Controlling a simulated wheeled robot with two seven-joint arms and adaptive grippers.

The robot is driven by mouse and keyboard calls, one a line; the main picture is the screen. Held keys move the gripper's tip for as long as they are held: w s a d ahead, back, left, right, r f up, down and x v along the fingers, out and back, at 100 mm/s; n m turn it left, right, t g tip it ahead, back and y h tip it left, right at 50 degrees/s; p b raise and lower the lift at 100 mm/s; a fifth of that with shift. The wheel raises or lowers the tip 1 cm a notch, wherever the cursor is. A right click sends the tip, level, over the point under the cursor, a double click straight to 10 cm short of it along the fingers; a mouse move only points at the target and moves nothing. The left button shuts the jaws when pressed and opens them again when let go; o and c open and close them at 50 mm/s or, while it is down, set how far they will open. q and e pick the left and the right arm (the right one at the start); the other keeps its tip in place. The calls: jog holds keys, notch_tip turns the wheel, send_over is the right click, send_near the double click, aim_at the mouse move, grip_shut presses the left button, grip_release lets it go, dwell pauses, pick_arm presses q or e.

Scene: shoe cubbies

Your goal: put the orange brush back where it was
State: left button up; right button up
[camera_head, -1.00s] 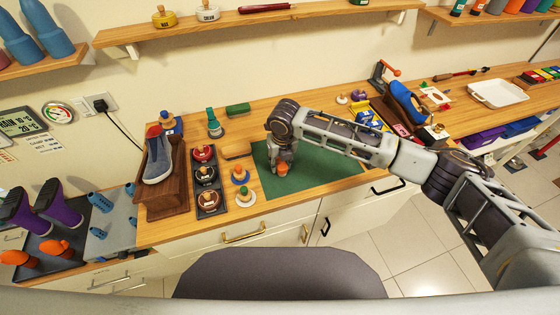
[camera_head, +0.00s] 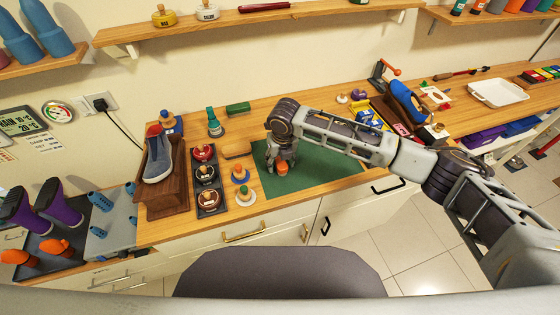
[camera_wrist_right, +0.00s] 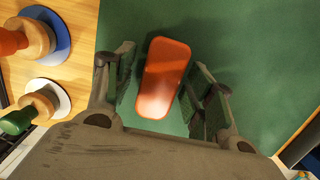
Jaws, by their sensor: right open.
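The orange brush (camera_head: 282,168) is on the green mat (camera_head: 325,170), beneath my right gripper. In the right wrist view it shows as a rounded orange block (camera_wrist_right: 165,78) between the two fingers. Visible gaps of green mat separate it from each finger. My right gripper (camera_head: 282,163) points down over the mat with its fingers spread; in the right wrist view the open fingers (camera_wrist_right: 163,90) flank the brush. The brush's underside is hidden. My left gripper is out of view.
Left of the mat stand an orange-topped wooden knob (camera_head: 240,173) and a green-topped one (camera_head: 245,193), beside a dark tray (camera_head: 222,207) of round tins. A shoe (camera_head: 157,160) sits on a wooden stand further left. The mat's right part is clear.

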aim_at(280, 160)
jog(key=shift+r, duration=0.65)
jog(key=r, duration=0.4)
jog(key=shift+s+d+r, duration=0.15)
jog(key=shift+s+r, duration=0.15)
jog(key=shift+s, duration=0.1)
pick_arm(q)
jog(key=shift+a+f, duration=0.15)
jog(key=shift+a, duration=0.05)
pick_arm(e)
jog(key=r, duration=0.6)
jog(key=shift+s+d, duration=0.2)
jog(key=shift+s, duration=0.2)
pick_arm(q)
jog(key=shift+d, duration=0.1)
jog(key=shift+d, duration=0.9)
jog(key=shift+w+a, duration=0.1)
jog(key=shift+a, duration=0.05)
pick_arm(e)
jog(key=shift+s+a+f, duration=0.1)
jog(key=shift+f, duration=0.05)
